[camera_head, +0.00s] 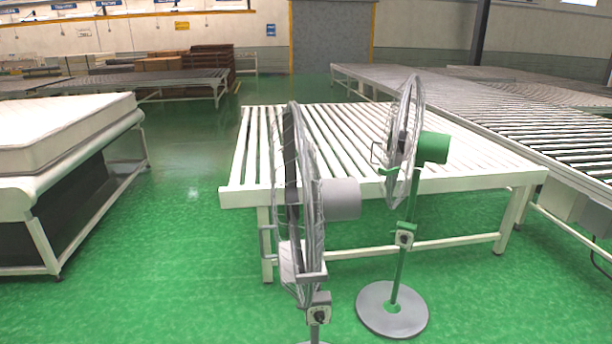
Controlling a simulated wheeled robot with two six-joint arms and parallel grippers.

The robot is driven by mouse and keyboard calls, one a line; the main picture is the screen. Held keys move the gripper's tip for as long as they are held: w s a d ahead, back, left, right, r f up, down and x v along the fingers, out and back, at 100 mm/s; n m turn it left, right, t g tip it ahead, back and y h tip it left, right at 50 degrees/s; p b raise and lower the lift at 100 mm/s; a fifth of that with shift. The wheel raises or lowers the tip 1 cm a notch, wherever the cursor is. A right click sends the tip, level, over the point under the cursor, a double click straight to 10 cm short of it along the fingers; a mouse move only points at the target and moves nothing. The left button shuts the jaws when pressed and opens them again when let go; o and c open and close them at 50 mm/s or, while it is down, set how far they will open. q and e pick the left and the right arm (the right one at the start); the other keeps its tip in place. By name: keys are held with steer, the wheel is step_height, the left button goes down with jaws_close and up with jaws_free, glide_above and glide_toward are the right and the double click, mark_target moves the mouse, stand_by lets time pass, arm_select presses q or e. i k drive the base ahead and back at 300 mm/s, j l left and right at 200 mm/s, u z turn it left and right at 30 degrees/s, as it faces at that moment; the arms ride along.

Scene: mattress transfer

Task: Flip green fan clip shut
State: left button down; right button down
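The green fan stands upright at the right, with a green motor housing (433,147), a wire cage (405,125) seen nearly edge-on, a green pole and a round grey base (375,310). A small control box (404,239) with a dial sits on its pole. A thin dark wire loop and a green bracket (388,170) show at the cage's left side. I cannot tell which part is the clip, or whether it is open or shut. Neither of my grippers is in view.
A grey fan (341,199) stands nearer, left of the green one. A white slatted table (480,181) is close behind both. A mattress (60,130) lies on a frame at left. Roller conveyors (480,105) run along the right. Green floor is clear between mattress and fans.

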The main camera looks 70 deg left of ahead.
mark_target(389, 172)
steer(key=u, duration=2.5)
